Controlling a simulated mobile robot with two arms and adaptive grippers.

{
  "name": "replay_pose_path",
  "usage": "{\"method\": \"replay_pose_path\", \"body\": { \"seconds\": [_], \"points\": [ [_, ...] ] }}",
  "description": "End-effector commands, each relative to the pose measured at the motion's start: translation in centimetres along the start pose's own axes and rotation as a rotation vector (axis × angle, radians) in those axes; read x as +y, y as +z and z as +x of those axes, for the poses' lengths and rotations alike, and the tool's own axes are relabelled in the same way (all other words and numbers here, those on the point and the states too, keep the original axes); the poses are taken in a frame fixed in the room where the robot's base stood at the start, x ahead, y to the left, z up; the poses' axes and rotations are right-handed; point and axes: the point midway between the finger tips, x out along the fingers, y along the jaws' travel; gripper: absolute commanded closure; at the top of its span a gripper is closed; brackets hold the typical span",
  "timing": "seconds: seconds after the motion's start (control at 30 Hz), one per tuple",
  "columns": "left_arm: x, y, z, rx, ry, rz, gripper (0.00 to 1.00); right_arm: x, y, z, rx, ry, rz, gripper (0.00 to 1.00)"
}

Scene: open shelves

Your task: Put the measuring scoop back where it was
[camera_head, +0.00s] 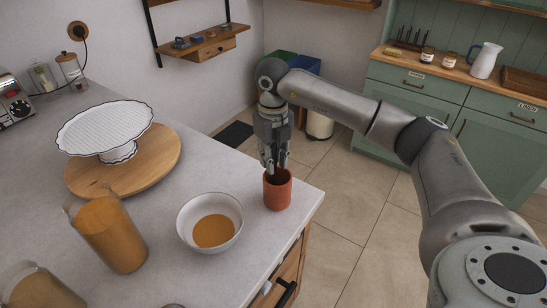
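My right gripper (275,163) points straight down over a terracotta-coloured cup (278,194) near the counter's right corner. Its fingertips are at the cup's rim, and a dark narrow shape shows between them and the cup's opening. I cannot tell whether that shape is part of the measuring scoop or of my fingers. No scoop can be made out clearly anywhere, and the cup's inside is mostly hidden. How far the fingers are apart is unclear. A white bowl (187,222) with orange contents stands to the left of the cup. My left gripper is not in view.
A glass jar with orange contents (112,236) stands left of the bowl, and another jar (42,290) is at the bottom left. A white cake stand (105,130) is on a round wooden board (160,168). The counter (215,172) is clear between board and cup.

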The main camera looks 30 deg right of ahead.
Motion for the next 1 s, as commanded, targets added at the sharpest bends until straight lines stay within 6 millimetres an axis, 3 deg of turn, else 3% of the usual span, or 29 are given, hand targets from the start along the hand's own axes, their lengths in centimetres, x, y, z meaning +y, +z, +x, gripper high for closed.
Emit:
{"method": "replay_pose_path", "body": {
  "seconds": [0.5, 0.83, 1.0],
  "points": [
    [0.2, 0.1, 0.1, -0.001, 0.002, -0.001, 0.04, 0.0, 0.1, -1.0, -0.003, 0.001, 0.000, 0.63],
    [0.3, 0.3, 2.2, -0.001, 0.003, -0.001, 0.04, 0.1, 0.1, -8.0, -0.006, 0.002, -0.002, 0.63],
    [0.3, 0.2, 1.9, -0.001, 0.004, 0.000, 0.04, 0.0, 0.1, -11.0, -0.002, -0.001, 0.000, 0.63]
  ]
}}
